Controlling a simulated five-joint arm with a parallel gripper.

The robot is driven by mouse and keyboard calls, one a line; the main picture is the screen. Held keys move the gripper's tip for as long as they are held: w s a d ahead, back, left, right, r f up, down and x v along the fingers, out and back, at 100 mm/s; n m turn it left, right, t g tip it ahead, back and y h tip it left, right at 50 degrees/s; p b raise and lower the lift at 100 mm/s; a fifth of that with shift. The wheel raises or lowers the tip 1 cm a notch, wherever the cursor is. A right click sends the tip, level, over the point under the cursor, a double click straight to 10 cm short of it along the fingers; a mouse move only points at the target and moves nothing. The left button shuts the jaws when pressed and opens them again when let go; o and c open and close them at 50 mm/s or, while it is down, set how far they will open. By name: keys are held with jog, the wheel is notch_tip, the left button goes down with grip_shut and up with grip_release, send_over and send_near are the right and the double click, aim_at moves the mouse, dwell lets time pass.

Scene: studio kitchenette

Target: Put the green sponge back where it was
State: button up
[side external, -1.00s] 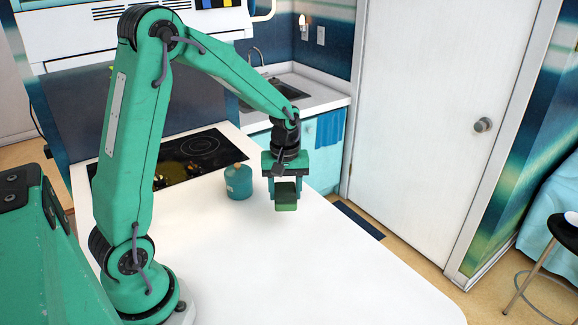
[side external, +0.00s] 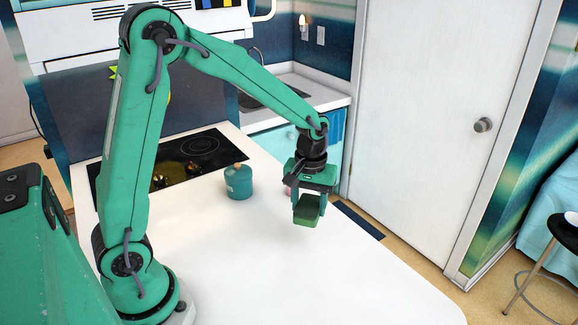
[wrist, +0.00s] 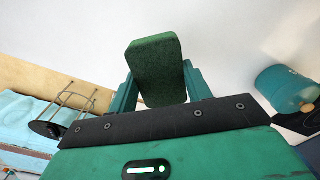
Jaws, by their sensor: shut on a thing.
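The green sponge (side external: 307,210) is a dark green block held between the fingers of my gripper (side external: 308,204), which is shut on it. In the side view it hangs above the white table, near the table's far right edge. In the wrist view the sponge (wrist: 155,66) stands out between the two teal fingers of my gripper (wrist: 158,92), with white tabletop behind it. The sponge's lower end is partly hidden by the gripper body in the wrist view.
A teal canister (side external: 238,183) stands on the white table (side external: 270,285), left of my gripper. Behind it is a black cooktop (side external: 165,165). A small pink thing (side external: 287,190) shows partly behind my gripper. The table's front and middle are clear.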

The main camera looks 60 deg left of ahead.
jog(key=s+d+r+m, duration=0.2)
jog(key=d+m, duration=0.5)
jog(key=d, duration=0.7)
jog(key=shift+s+d, duration=0.35)
jog(key=shift+s, duration=0.25)
jog(key=shift+a, duration=0.1)
send_over(332, 248)
notch_tip(332, 248, down, 7)
jog(key=shift+f, duration=2)
jog(key=shift+f, duration=0.1)
jog(key=o, duration=1)
jog(key=shift+o, duration=0.2)
